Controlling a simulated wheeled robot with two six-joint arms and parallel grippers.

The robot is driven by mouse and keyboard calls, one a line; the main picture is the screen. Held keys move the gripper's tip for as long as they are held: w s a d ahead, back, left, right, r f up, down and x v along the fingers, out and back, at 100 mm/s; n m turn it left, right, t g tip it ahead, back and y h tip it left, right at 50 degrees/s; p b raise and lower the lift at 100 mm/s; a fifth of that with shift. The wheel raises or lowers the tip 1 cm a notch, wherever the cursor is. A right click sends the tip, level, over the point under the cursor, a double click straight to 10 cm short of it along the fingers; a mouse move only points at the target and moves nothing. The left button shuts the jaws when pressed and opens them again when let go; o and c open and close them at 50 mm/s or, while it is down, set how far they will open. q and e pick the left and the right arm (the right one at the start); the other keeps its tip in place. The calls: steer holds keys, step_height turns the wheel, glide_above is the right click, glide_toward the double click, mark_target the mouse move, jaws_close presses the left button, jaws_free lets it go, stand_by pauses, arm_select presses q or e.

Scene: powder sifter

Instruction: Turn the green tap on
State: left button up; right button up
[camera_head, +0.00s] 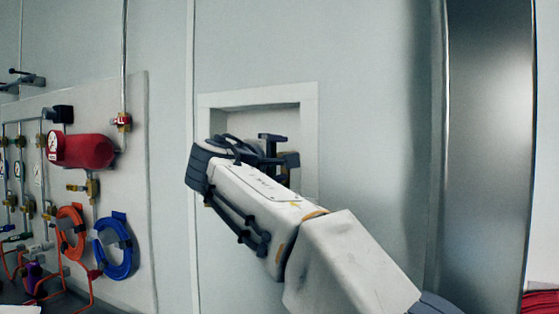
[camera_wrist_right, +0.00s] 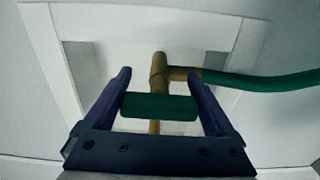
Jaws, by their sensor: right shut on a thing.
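The green tap handle (camera_wrist_right: 160,106) shows in the right wrist view as a short green bar across a brass tap body (camera_wrist_right: 158,70). A green hose (camera_wrist_right: 265,82) runs from the brass fitting to the right. My right gripper (camera_wrist_right: 158,78) has one finger at each end of the green handle and is shut on it. In the head view my right gripper (camera_head: 278,150) reaches into a recess in the wall, and my wrist hides the tap. My left gripper is not in view.
A pale frame (camera_head: 310,120) surrounds the wall recess close to my right gripper. At the left, a panel (camera_head: 138,200) carries a red cylinder (camera_head: 88,151), a blue hose coil (camera_head: 112,248), an orange hose (camera_head: 70,232) and several brass valves. A metal post (camera_head: 485,150) stands at the right.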

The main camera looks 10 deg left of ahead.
steer(key=o, duration=1.1)
steer(key=shift+c, duration=0.2)
steer(key=s+a+b, duration=0.2)
steer(key=s+b, duration=0.1)
steer(key=s, duration=0.7)
steer(key=shift+s, duration=0.2)
steer(key=shift+f, duration=0.15)
